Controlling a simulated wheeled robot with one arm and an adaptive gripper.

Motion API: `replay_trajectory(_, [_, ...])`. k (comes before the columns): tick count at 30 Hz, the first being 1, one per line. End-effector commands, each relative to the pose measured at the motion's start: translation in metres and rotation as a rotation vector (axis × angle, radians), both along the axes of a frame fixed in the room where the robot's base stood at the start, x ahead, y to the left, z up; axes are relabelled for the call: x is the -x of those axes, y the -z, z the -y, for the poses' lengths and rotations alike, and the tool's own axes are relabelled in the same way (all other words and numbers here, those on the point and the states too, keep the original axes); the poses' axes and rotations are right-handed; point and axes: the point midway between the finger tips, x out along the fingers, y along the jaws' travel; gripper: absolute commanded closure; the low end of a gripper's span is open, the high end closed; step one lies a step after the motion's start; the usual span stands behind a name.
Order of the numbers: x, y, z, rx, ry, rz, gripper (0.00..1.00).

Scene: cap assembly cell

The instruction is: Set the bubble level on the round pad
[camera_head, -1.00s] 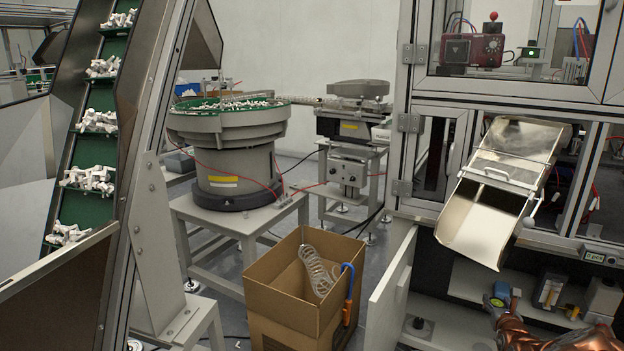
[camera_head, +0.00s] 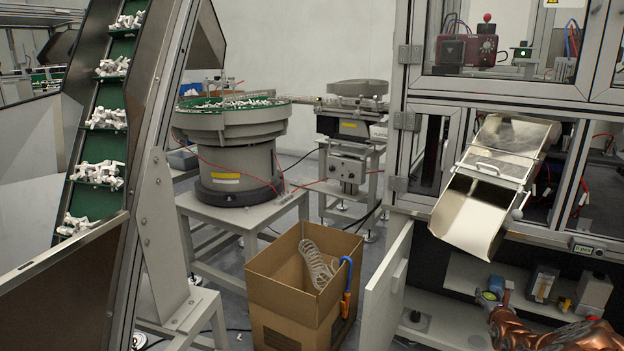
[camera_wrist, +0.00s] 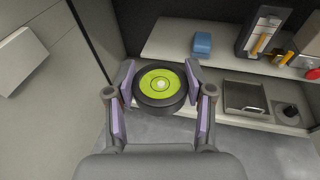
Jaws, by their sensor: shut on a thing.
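The bubble level (camera_wrist: 161,88) is a round black housing with a yellow-green face and a pale bubble near its centre. My gripper (camera_wrist: 160,82) is shut on its sides and holds it in the air in front of the shelves. In the head view the level (camera_head: 488,296) shows small at the end of my gripper, at the lower right. A dark round piece on a base (camera_head: 416,318) stands on the low shelf to the left of my gripper; it may be the round pad, but I cannot tell. My gripper and the level hide part of the shelves.
An open cabinet door (camera_head: 389,282) stands at the left. A cardboard box (camera_head: 290,315) stands on the floor beyond it.

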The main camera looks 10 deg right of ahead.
Motion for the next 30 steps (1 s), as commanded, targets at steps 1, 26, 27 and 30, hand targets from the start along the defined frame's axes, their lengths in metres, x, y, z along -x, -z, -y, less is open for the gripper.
replay_trajectory(1, [-0.009,-0.011,-0.012,0.001,-0.021,0.005,0.82])
replay_trajectory(26, [-0.064,-0.185,-0.318,0.006,-0.499,0.002,0.82])
replay_trajectory(27, [-0.059,-0.191,-0.333,0.004,-0.522,0.002,0.82])
replay_trajectory(30, [-0.047,-0.202,-0.369,0.005,-0.577,0.0,0.82])
